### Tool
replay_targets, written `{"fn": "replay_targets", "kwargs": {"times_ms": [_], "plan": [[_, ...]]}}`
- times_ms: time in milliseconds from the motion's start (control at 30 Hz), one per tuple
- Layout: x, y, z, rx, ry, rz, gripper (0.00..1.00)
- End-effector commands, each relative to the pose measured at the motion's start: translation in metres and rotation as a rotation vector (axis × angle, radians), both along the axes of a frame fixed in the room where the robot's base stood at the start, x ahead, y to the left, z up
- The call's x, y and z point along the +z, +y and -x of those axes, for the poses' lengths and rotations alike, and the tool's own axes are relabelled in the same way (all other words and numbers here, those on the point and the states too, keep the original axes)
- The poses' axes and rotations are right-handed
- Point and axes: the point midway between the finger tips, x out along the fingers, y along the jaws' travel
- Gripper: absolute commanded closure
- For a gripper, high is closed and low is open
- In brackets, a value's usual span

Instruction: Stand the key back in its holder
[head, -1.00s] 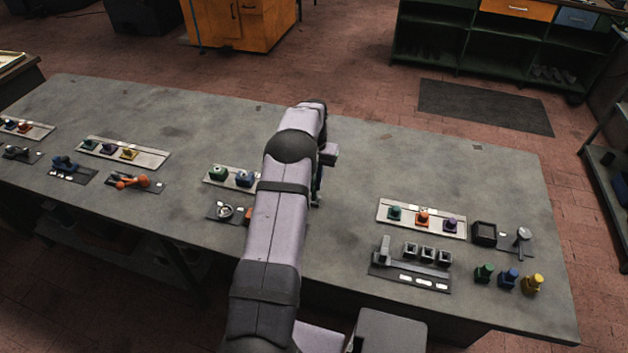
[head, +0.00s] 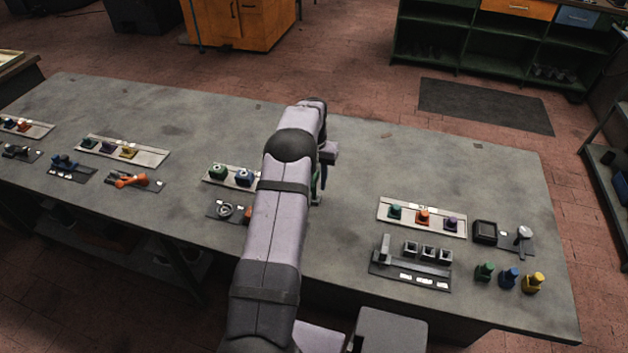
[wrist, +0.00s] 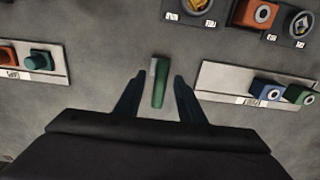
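A slim green piece with a pale grey end (wrist: 159,84) shows between the fingers of my gripper (wrist: 157,80) in the wrist view; it may be the key. A gap shows on each side of it, so the fingers are open around it and not pressed on it. In the head view my gripper (head: 319,190) is low over the middle of the bench, and a bit of green shows beside a finger. Most of the piece is hidden there by my arm. I cannot tell whether it stands or lies, or which fixture is its holder.
Right of my gripper a pale plate (head: 385,215) carries teal, orange and purple buttons. Before it is a dark base (head: 378,268) with an upright grey post and sockets. A black square box (head: 485,232) and loose coloured pieces (head: 509,278) stand farther right. Another button plate (head: 208,180) is left.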

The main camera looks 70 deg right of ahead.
Motion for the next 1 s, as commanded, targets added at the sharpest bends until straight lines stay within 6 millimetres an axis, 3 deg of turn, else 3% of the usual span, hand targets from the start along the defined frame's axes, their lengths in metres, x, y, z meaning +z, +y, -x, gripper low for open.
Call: {"fn": "replay_targets", "kwargs": {"times_ms": [533,1000], "plan": [[0.063,-0.001,0.0,0.0,-0.001,0.004,0.64],[0.07,0.0,0.0,0.0,0.0,0.001,0.64]]}}
